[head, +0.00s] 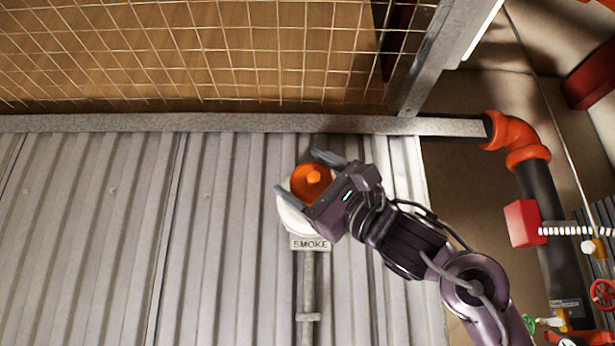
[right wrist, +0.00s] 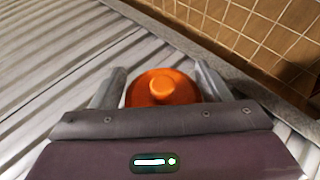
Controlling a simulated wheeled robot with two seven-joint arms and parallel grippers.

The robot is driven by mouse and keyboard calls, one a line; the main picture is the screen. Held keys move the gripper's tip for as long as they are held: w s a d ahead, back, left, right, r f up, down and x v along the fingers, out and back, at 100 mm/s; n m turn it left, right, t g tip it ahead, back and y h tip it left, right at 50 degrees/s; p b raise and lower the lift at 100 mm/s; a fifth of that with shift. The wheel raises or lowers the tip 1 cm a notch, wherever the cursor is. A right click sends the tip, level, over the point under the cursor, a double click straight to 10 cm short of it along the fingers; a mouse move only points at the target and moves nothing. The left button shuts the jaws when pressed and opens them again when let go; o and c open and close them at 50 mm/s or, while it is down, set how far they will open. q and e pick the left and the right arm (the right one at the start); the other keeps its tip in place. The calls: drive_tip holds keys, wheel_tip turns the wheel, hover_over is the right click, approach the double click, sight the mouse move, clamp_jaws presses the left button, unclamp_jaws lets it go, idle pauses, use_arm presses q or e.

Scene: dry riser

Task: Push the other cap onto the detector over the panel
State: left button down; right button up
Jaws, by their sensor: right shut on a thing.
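An orange cap (head: 311,181) with a small round knob sits between the fingers of my right gripper (head: 300,172), which is shut on it. The cap also shows in the right wrist view (right wrist: 160,88), between the two grey fingertips. The white round detector (head: 295,217) is on the corrugated panel (head: 110,230), directly behind the cap and partly covered by it and the gripper. Whether the cap is seated on the detector or just in front of it, I cannot tell. My left gripper is not in view.
A sign reading SMOKE (head: 310,244) and a grey conduit (head: 308,290) are below the detector. A metal beam (head: 200,123) and wire mesh (head: 200,50) lie above. Orange and black pipework (head: 535,185) with a red box (head: 522,223) stands at the right.

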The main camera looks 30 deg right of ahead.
sight(307, 186)
drive_tip(key=shift+w+d, duration=0.1)
drive_tip(key=shift+w, duration=0.05)
drive_tip(key=shift+w+d, duration=0.2)
drive_tip(key=shift+w, duration=0.1)
drive_tip(key=shift+w+d, duration=0.35)
drive_tip(key=shift+w, duration=0.25)
drive_tip(key=shift+w+d, duration=0.35)
drive_tip(key=shift+w, duration=0.2)
drive_tip(key=o, duration=1)
drive_tip(key=b+v, duration=0.5)
drive_tip(key=v, duration=0.3)
